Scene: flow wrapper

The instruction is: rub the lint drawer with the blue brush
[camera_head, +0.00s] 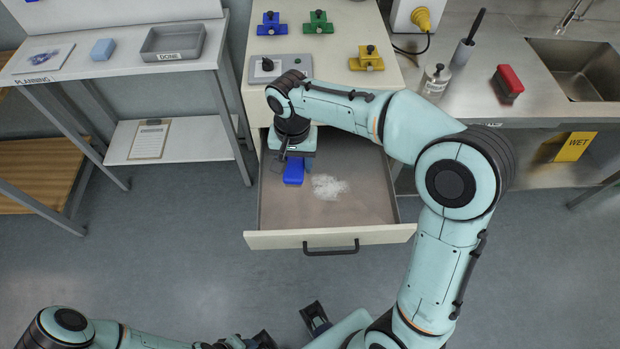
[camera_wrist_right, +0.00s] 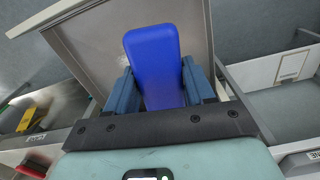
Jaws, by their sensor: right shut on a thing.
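The lint drawer (camera_head: 370,210) is pulled open, with a loose white patch of lint (camera_head: 328,187) on its floor near the middle. My right gripper (camera_head: 292,160) reaches down into the drawer's left part, left of the lint. It is shut on the blue brush (camera_head: 293,176). In the right wrist view, the blue brush (camera_wrist_right: 152,52) sits between the two fingers (camera_wrist_right: 162,88). The brush's underside is hidden, so I cannot tell whether it touches the drawer floor. My left gripper (camera_head: 264,341) is partly visible at the bottom edge; its jaw state is unclear.
The drawer's front panel with a dark handle (camera_head: 331,249) faces me. Blue (camera_head: 271,24), green (camera_head: 318,22) and yellow (camera_head: 367,58) fixtures stand on the cabinet top. A side table with a grey tray (camera_head: 173,42) stands left.

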